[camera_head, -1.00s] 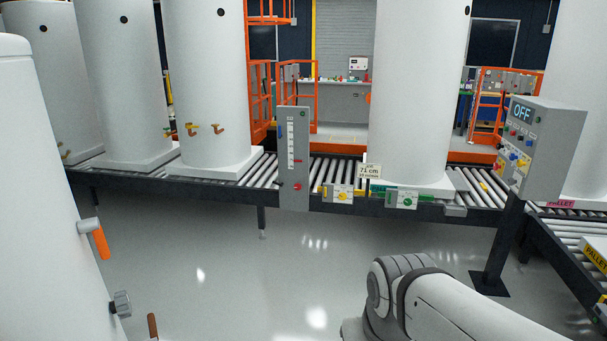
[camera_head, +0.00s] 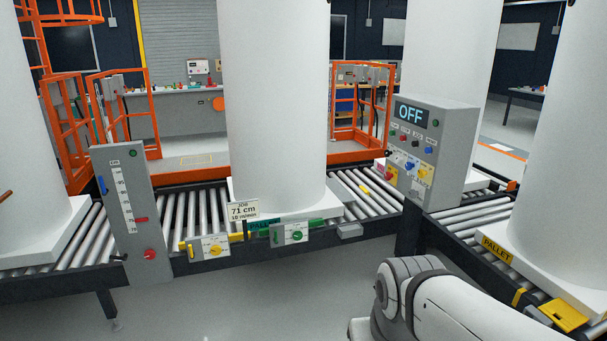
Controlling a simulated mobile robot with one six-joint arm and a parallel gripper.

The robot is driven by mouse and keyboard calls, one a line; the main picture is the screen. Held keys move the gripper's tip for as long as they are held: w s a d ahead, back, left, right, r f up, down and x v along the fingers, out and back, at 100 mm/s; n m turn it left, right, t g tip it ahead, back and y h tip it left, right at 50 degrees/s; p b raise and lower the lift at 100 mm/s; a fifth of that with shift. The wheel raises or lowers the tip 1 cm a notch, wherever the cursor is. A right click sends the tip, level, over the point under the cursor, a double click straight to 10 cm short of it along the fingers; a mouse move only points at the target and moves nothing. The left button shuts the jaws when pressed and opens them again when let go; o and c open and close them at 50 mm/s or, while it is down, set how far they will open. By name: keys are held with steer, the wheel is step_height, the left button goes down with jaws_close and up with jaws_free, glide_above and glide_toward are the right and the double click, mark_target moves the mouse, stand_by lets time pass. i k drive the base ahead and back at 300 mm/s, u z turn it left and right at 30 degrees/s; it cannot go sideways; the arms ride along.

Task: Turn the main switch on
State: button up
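The control panel (camera_head: 437,150) is a grey box right of centre, beyond my arm. Its display (camera_head: 411,113) reads OFF in light blue letters. Below the display are several small coloured buttons and knobs, among them a red knob (camera_head: 390,174), blue ones and yellow ones (camera_head: 423,172). Their labels are too small to read, so I cannot tell which one is the main switch. My arm shows at the bottom right, well apart from the panel. My gripper is outside the picture.
A roller conveyor (camera_head: 190,212) crosses the view, carrying a tall white tank (camera_head: 275,100). Orange railings (camera_head: 360,100) stand behind. Another tank (camera_head: 560,150) stands at right. Some floor is clear in front.

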mark_target(388, 176)
steer(key=z, duration=0.25)
steer(key=i, duration=0.65)
steer(key=z, duration=0.15)
steer(key=k, duration=0.7)
steer(key=z, duration=0.2)
steer(key=i, duration=1.85)
steer(key=u, duration=0.45)
steer(key=i, duration=1)
steer(key=u, duration=0.35)
steer(key=k, duration=0.4)
steer(key=u, duration=0.05)
